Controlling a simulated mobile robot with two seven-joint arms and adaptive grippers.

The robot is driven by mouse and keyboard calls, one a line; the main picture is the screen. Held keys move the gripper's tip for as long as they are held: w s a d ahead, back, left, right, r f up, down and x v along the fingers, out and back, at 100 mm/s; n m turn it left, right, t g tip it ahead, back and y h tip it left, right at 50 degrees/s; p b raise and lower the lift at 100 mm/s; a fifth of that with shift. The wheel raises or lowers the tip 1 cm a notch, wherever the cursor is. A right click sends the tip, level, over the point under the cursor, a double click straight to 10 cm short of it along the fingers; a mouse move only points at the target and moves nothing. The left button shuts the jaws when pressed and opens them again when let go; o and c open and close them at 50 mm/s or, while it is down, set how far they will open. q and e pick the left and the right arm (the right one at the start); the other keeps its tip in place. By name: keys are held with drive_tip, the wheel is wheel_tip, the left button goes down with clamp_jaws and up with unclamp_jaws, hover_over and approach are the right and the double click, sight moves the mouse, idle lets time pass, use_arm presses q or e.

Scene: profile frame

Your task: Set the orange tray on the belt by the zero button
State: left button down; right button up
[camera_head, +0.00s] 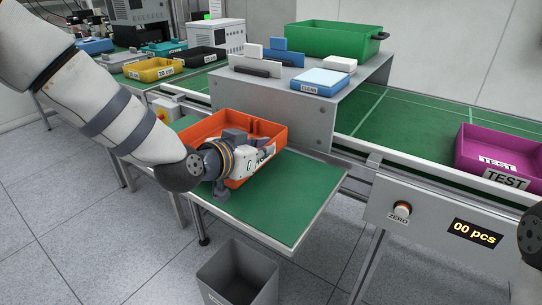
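The orange tray (273,130) sits on the low green-topped side table (300,190), in front of the belt. My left gripper (243,152) is at the tray's front left, overlapping its front wall and partly covering its white label. Grey shapes show at the tray's left part; I cannot tell whether they are fingers or contents. The fingers are too cluttered to tell open from shut. The green belt (368,111) runs behind. The zero button (402,209) is on the belt's front panel, at the right. Only a dark piece of my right arm shows at the right edge.
A magenta tray (470,150) marked TEST stands on the belt at the right. A grey metal bridge (300,110) spans the belt, bearing a green crate (325,40) and small boxes. A grey bin (238,272) stands below the side table. Belt between bridge and magenta tray is clear.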

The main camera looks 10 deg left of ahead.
sight(263, 165)
use_arm(q)
drive_tip(key=shift+g, duration=0.3)
drive_tip(key=f, duration=0.4)
drive_tip(key=shift+w+d+f+b, duration=0.1)
drive_tip(key=shift+w+f+b, duration=0.1)
drive_tip(key=shift+w+b, duration=0.1)
drive_tip(key=shift+s+r, duration=0.4)
drive_tip(key=shift+r, duration=0.05)
drive_tip(key=shift+s+r, duration=0.2)
drive_tip(key=shift+r, duration=0.1)
drive_tip(key=shift+w+f, duration=0.2)
drive_tip(key=shift+w, duration=0.05)
drive_tip(key=c, duration=1.8)
unclamp_jaws()
drive_tip(key=shift+s, duration=0.1)
use_arm(e)
drive_tip(key=shift+s+f+g, duration=0.4)
drive_tip(key=shift+s+f, duration=0.4)
drive_tip(key=shift+s, duration=0.25)
use_arm(q)
drive_tip(key=shift+r, duration=0.1)
